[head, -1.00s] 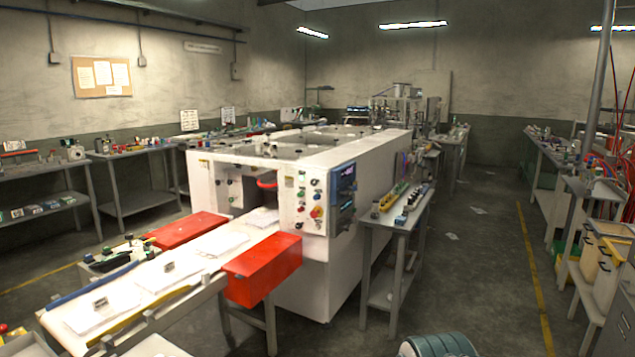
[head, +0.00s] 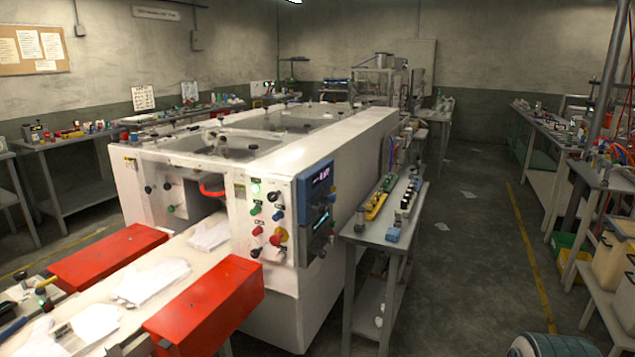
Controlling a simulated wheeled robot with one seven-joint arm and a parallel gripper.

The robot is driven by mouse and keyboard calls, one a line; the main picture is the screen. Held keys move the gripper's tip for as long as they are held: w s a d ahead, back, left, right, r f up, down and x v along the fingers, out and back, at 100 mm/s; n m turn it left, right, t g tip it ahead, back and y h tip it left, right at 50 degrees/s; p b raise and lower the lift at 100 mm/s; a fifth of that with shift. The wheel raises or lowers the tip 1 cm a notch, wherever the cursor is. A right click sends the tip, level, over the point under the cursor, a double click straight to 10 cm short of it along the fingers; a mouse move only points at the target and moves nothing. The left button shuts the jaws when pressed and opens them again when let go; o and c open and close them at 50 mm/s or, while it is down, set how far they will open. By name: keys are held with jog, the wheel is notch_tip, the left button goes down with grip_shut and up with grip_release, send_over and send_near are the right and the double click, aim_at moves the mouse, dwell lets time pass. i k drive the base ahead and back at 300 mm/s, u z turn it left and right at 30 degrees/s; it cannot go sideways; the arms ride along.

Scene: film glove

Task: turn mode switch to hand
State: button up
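The white machine (head: 330,150) stands in the middle of the head view. Its front control panel (head: 266,215) carries a lit green lamp, several green, red and black knobs and buttons, and a larger red knob on yellow. Small black knobs sit low on the panel, one at its lower left (head: 256,253). The labels are too small to read, so I cannot tell which knob is the mode switch or how it is set. A blue display unit (head: 315,212) is mounted at the panel's right edge. My gripper is not in view.
Two red boxes (head: 205,306) (head: 108,256) flank the conveyor (head: 178,262), which bears white gloves. A narrow grey table (head: 370,232) with small parts stands right of the machine. Open floor (head: 460,270) lies farther right. A teal ribbed drum (head: 552,346) shows at the bottom right.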

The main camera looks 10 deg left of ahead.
aim_at(272, 196)
jog(key=u, duration=0.4)
jog(key=i, duration=1.3)
jog(key=u, duration=0.5)
